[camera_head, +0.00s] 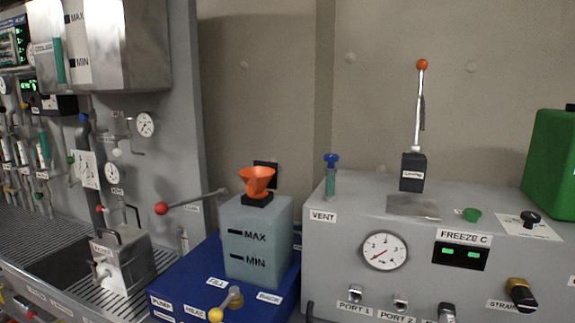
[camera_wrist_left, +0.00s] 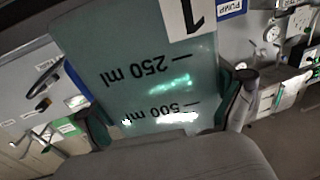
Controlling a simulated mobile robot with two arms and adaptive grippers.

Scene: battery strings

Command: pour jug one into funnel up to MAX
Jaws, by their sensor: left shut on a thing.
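The orange funnel (camera_head: 257,182) stands upright in the black neck on top of the grey-green tank (camera_head: 259,268). The tank has black MAX and MIN marks on its front. I cannot make out a liquid level in it. In the left wrist view, my left gripper (camera_wrist_left: 166,118) is shut on the jug (camera_wrist_left: 130,45), with a finger on each side. The jug is greenish and translucent, with a white label "1" and marks at 250 ml and 500 ml, upside down in this view. Its contents are unclear. The head view shows neither the jug nor my grippers.
The tank stands on a blue base (camera_head: 185,285) with a yellow-knobbed valve (camera_head: 216,314). A lever with a red knob (camera_head: 161,208) reaches out left of the funnel. A grey cabinet (camera_head: 325,265) with a gauge stands right. A metal box (camera_head: 125,262) sits on the grating left.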

